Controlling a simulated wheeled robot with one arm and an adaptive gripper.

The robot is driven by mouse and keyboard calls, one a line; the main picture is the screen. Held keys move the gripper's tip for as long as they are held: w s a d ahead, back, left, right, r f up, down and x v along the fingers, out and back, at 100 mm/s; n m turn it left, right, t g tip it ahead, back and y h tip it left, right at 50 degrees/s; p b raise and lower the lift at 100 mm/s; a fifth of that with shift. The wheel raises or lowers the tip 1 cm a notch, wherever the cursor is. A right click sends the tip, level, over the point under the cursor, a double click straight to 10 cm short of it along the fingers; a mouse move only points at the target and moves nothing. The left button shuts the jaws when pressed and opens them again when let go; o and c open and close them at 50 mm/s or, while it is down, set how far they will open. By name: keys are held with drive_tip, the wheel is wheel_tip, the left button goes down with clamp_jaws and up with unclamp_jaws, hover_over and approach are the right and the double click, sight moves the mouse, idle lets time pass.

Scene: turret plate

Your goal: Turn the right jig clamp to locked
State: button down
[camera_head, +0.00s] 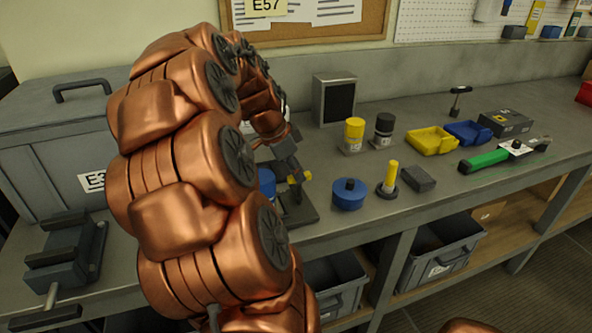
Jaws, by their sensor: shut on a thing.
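My gripper (290,172) reaches down over a dark jig plate (299,212) on the bench, left of the picture's middle. It is shut on a small part with yellow ends, the right jig clamp (307,175), which shows at the fingertips above the plate. The fingers and my arm hide most of the clamp, so its turned position cannot be read. A blue round part (267,183) stands just left of the gripper, partly hidden by my arm.
Right of the jig stand a blue round part (350,194), a yellow post (391,177) on a dark base and a grey block (418,179). Two capped bottles (354,135) stand behind. A green-handled tool (486,160) lies farther right. A vise (66,250) is at left.

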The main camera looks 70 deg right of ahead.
drive_tip(key=shift+a+f+n+t+b, duration=0.15)
drive_tip(key=shift+n+t+b, duration=0.15)
drive_tip(key=shift+n+b, duration=0.55)
drive_tip(key=n+t+h+b, duration=0.1)
drive_tip(key=n, duration=0.3)
drive_tip(key=shift+s, duration=0.15)
drive_tip(key=n+t+b, duration=0.1)
drive_tip(key=n+b, duration=0.1)
drive_tip(key=n, duration=0.1)
drive_tip(key=shift+s+n+t, duration=0.1)
drive_tip(key=shift+n+t, duration=0.15)
drive_tip(key=shift+t, duration=0.15)
drive_tip(key=n+t+b, duration=0.1)
drive_tip(key=n+b, duration=0.3)
drive_tip(key=n, duration=0.1)
drive_tip(key=shift+s+t, duration=0.15)
drive_tip(key=shift+t, duration=0.25)
drive_tip(key=shift+s+n+t+y+b, duration=0.15)
drive_tip(key=shift+n+t+y+b, duration=0.35)
drive_tip(key=shift+n+b, duration=1.1)
drive_tip(key=shift+n+p, duration=0.35)
drive_tip(key=shift+n, duration=0.05)
